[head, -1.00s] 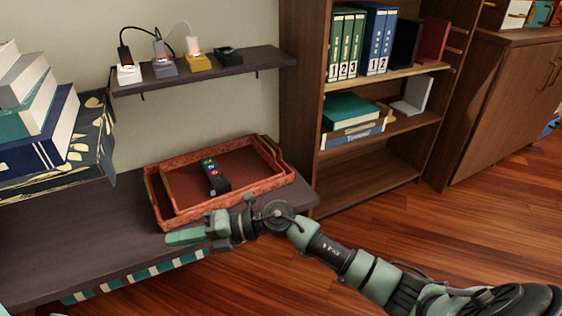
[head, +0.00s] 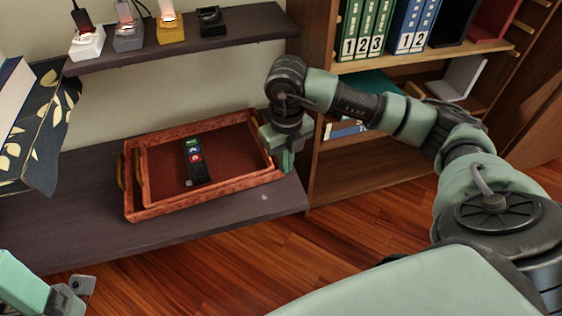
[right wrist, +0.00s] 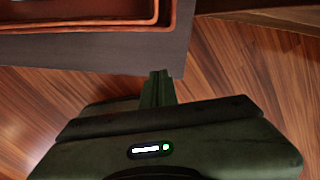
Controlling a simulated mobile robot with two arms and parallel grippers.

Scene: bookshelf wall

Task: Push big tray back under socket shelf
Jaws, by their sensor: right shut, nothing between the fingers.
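The big tray (head: 128,208) is a red-orange tray on the dark bench, below the socket shelf (head: 236,35). A smaller red tray (head: 165,200) is nested in it, with a black device (head: 196,165) with coloured buttons inside. My right gripper (head: 287,167) is shut and empty, pointing down at the big tray's right end; I cannot tell if it touches. In the right wrist view the shut fingers (right wrist: 158,80) show by the bench edge, apart from the tray corner (right wrist: 168,25). Part of my left gripper (head: 45,290) shows at the lower left; its fingertips are unclear.
The dark bench (head: 70,235) has bare room left of and in front of the tray. Several small chargers stand on the socket shelf. A patterned dark box (head: 40,125) is at the left. A wooden bookcase (head: 350,180) with binders stands right of the bench.

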